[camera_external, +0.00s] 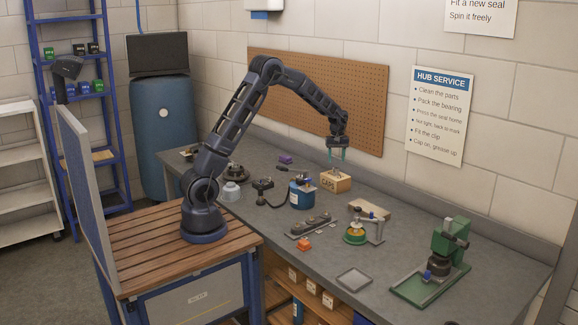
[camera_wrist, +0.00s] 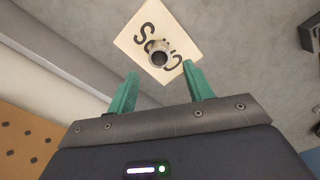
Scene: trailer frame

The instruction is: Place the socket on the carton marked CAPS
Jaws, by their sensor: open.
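The carton marked CAPS (camera_external: 341,185) is a small tan box on the grey bench, near the wall. In the wrist view its pale top (camera_wrist: 135,42) fills the upper middle, with the black letters CAPS upside down. The socket (camera_wrist: 159,54), a short grey metal cylinder with a dark round opening, stands on the carton's top over the lettering. My gripper (camera_external: 336,155) is above the carton. In the wrist view its green fingers (camera_wrist: 160,74) are open and apart, with the socket just beyond the fingertips, not gripped.
A blue can (camera_external: 301,196) stands left of the carton. A clamp-like fixture with a green base (camera_external: 356,238), a dark holder (camera_external: 314,227), an orange piece (camera_external: 304,244), a flat grey tray (camera_external: 354,279) and a green press (camera_external: 450,240) are nearer the front. The pegboard (camera_external: 310,95) is behind.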

